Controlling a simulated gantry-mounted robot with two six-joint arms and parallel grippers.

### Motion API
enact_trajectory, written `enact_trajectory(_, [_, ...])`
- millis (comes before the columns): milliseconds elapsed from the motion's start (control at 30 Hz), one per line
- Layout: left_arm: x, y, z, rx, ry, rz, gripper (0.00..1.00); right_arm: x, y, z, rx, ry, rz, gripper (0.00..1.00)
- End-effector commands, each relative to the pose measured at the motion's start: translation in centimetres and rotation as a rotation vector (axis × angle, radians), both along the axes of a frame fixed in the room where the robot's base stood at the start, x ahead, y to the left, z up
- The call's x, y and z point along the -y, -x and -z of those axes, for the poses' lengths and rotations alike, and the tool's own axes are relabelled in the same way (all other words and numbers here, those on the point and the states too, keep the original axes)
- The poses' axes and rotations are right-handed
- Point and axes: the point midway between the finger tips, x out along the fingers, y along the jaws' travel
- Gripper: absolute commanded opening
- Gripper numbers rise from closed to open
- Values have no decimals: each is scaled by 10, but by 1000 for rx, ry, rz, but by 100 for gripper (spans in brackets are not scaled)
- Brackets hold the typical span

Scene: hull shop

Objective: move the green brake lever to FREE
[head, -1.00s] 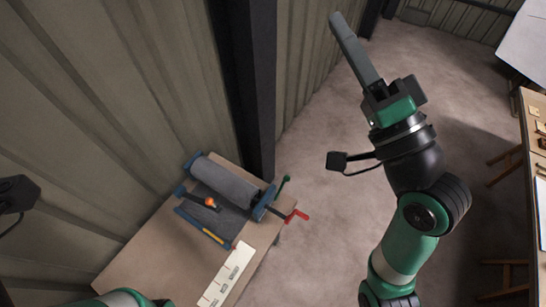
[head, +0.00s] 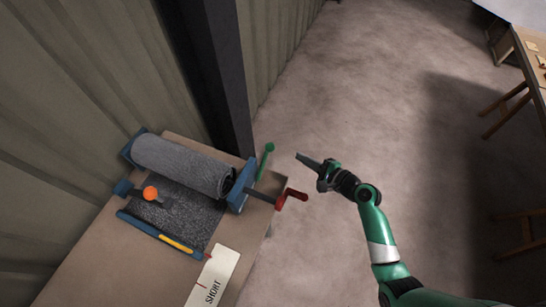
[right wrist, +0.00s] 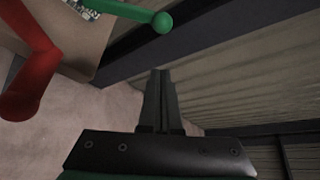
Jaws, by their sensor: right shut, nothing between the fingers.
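The green brake lever (head: 265,160) stands up at the right end of the roller stand, topped by a round green knob. In the right wrist view the lever (right wrist: 125,12) crosses the top, its knob beyond and left of my fingertips. My right gripper (head: 299,156) is shut and empty, a little right of the lever and apart from it; its closed fingers also show in the right wrist view (right wrist: 159,75). No FREE marking is legible. My left gripper is not in view.
A red crank (head: 293,197) sticks out just below the lever, and looms at left in the wrist view (right wrist: 28,60). A grey roll (head: 185,165) lies in the blue stand on the bench (head: 85,262). A dark post (head: 207,75) rises behind. Open floor lies right.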

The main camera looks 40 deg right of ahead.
Motion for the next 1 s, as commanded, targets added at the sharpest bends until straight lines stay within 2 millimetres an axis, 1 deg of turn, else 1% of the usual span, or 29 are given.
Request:
enact_trajectory(33, [0, 0, 10, 1, 0, 0, 50, 4, 3, 11, -2, -1, 12, 0])
enact_trajectory(67, [0, 0, 10, 1, 0, 0, 50, 6, 3, 12, -2, -1, 16, 0])
enact_trajectory(167, [0, 0, 10, 1, 0, 0, 50, 9, 4, 10, -1, 1, 21, 0])
enact_trajectory(433, [0, 0, 9, 1, 0, 0, 50, 9, 3, 9, 0, 2, 20, 0])
enact_trajectory(567, [0, 0, 12, 1, 0, 0, 50, 8, -5, 12, 0, 3, 17, 0])
enact_trajectory(667, [0, 0, 18, 1, 0, 0, 50, 8, -19, 18, 0, 4, 17, 0])
enact_trajectory(1000, [0, 0, 50, 1, 0, 0, 50, 7, -88, 43, 2, 3, 17, 0])
